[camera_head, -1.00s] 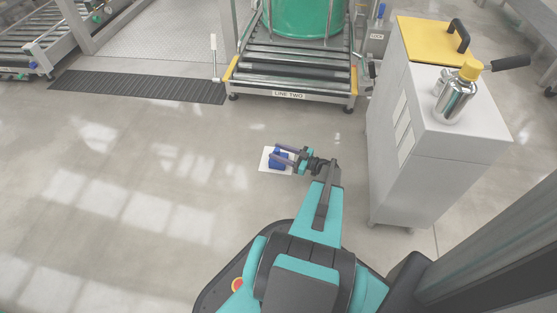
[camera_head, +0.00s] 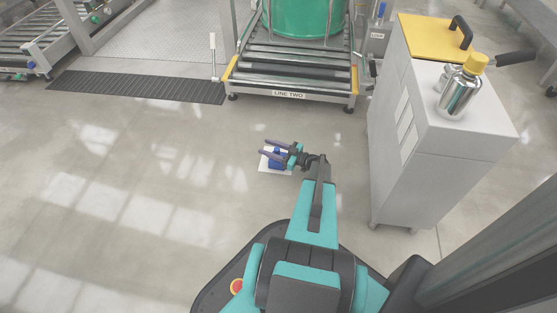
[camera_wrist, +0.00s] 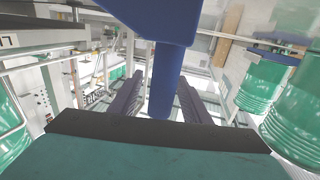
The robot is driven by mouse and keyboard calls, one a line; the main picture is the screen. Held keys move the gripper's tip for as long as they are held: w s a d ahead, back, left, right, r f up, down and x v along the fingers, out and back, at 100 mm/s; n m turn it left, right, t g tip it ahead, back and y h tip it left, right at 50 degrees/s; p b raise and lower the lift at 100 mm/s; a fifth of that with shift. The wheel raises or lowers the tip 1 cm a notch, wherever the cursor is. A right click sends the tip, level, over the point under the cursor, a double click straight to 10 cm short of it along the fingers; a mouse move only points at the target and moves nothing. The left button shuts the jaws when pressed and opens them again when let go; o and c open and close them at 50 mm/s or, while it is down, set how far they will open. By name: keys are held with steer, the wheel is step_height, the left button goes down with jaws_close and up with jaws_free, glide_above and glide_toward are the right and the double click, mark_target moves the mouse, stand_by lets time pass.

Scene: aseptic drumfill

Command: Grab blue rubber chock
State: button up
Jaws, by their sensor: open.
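The blue rubber chock (camera_head: 276,159) sits on a white sheet (camera_head: 268,169) on the floor ahead of my base. My gripper (camera_head: 264,147) is open at the chock, and its fingers partly hide it in the head view. In the wrist view the blue chock (camera_wrist: 165,25) fills the top middle as a wide block, with a narrower blue part running down between my two dark fingers (camera_wrist: 158,95). Gaps show between that part and the fingers. I cannot tell whether either finger touches it.
A grey cabinet (camera_head: 440,150) with a yellow-lidded steel bottle (camera_head: 461,90) stands to the right. The LINE TWO roller conveyor (camera_head: 290,75), holding a green drum (camera_head: 308,15), is at the back. A dark floor grating (camera_head: 137,87) lies back left. The floor on the left is clear.

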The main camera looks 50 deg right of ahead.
jaws_close()
stand_by(1.4)
